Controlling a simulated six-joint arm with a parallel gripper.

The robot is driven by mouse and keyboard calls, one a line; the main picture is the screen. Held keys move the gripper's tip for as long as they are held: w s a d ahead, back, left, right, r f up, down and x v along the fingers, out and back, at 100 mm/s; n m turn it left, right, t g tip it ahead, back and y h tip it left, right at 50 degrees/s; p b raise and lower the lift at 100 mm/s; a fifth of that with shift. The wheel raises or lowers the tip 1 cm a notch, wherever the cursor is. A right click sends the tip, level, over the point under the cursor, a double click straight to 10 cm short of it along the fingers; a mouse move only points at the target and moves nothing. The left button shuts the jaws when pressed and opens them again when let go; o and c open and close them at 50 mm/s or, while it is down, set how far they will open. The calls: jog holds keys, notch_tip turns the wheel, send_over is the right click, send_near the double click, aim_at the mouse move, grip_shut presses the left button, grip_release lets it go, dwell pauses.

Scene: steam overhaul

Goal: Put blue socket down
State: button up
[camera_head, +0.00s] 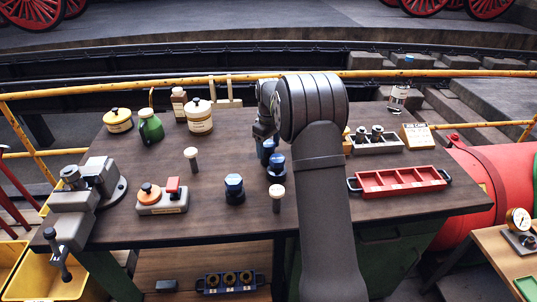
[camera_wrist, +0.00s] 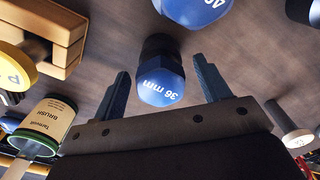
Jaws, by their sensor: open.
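The blue socket marked 36 mm (camera_wrist: 161,84), with a dark lower body, stands on the bench in the wrist view. My gripper (camera_wrist: 163,80) is open, with one finger to each side of the socket and a visible gap on both sides. In the head view, this socket (camera_head: 265,152) is partly hidden under my gripper (camera_head: 264,138). A second blue-topped socket (camera_wrist: 194,8) stands close by, also seen in the head view (camera_head: 276,168). A third (camera_head: 234,188) stands further left and nearer.
A pale-topped peg (camera_head: 277,194) and another (camera_head: 191,156) stand nearby. Jars, a green bottle (camera_head: 151,125) and a vise (camera_head: 85,195) occupy the left.

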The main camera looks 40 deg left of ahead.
notch_tip(320, 180, up, 7)
jog(key=shift+f, duration=0.15)
jog(key=shift+r, duration=0.35)
jog(key=shift+c, duration=0.4)
jog(key=shift+r, duration=0.2)
jog(key=c, duration=0.3)
